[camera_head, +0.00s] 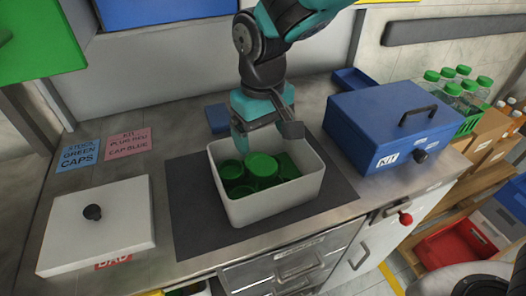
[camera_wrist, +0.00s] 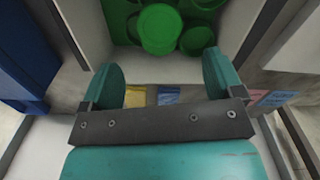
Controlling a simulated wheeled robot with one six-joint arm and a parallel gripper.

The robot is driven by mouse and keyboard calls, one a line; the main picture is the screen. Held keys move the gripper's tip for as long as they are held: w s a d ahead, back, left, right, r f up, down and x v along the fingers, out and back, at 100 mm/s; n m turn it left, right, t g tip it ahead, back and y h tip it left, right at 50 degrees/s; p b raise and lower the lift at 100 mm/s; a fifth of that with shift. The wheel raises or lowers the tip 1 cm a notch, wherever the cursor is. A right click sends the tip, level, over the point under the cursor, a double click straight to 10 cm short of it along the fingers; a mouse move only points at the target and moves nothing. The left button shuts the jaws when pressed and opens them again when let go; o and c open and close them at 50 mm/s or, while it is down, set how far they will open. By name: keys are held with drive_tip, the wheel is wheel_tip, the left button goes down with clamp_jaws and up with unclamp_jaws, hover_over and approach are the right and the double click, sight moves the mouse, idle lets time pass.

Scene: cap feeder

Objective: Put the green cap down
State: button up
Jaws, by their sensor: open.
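Several green caps lie in the white bin (camera_head: 268,208) in the middle of the worktop. One round green cap (camera_head: 262,165) lies on top of the others near the bin's back wall. It also shows in the wrist view (camera_wrist: 159,29), beyond my fingertips. My gripper (camera_head: 262,138) is above the bin's back rim, behind that cap. In the wrist view my gripper (camera_wrist: 164,72) has its teal fingers spread wide with nothing held between them. The gap between the fingers and the caps cannot be judged exactly.
A blue KIT box (camera_head: 378,110) with a handle stands right of the bin. Green-capped bottles (camera_head: 463,90) stand at the right. The dark mat (camera_head: 195,225) is bare left of the bin.

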drive_tip(key=s+d+r+y, duration=0.2)
drive_tip(key=s+d+r, duration=0.4)
drive_tip(key=d+r, duration=0.2)
drive_tip(key=s+d+n+y, duration=0.1)
drive_tip(key=s+d+y, duration=0.1)
drive_tip(key=s, duration=0.8)
drive_tip(key=shift+s+d, duration=0.35)
drive_tip(key=shift+d, duration=0.5)
drive_tip(key=shift+r, duration=0.1)
